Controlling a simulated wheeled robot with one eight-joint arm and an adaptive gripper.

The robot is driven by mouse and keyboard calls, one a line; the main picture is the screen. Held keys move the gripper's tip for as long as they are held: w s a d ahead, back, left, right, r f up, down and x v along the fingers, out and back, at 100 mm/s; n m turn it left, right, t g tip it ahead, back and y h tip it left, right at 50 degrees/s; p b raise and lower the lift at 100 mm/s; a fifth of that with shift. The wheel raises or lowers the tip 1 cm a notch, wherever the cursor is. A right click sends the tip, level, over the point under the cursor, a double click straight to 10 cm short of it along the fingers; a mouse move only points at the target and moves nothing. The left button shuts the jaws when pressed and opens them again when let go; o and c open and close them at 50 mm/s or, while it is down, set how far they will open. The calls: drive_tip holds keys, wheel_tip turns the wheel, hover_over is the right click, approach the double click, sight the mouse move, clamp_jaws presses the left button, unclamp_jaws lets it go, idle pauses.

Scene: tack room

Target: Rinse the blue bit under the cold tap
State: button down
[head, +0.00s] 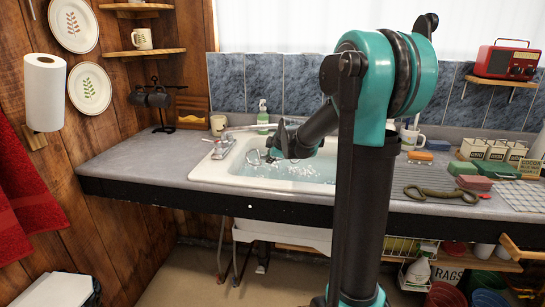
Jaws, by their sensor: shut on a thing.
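My gripper (268,155) is over the left part of the white sink (322,186), right of the tap. It is small and partly hidden by my own wrist, and its fingers look closed. A thin ring-shaped piece, seemingly of the bit (253,157), shows at its left side; its blue colour cannot be made out. The chrome tap (222,146) stands on the sink's left rim, left of the gripper. I cannot tell whether water runs from it. The sink basin looks pale blue with bright glints. My arm hides the basin's right end.
A green soap bottle (263,117) and a beige mug (218,125) stand behind the sink. Right of my arm are an olive looped item (440,194), an orange sponge (420,156), brushes and boxes. The grey counter (140,166) left of the sink is mostly clear.

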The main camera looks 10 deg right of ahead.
drive_tip(key=s+d, duration=0.3)
drive_tip(key=s, duration=0.4)
drive_tip(key=shift+d, duration=0.3)
drive_tip(key=shift+s, duration=0.1)
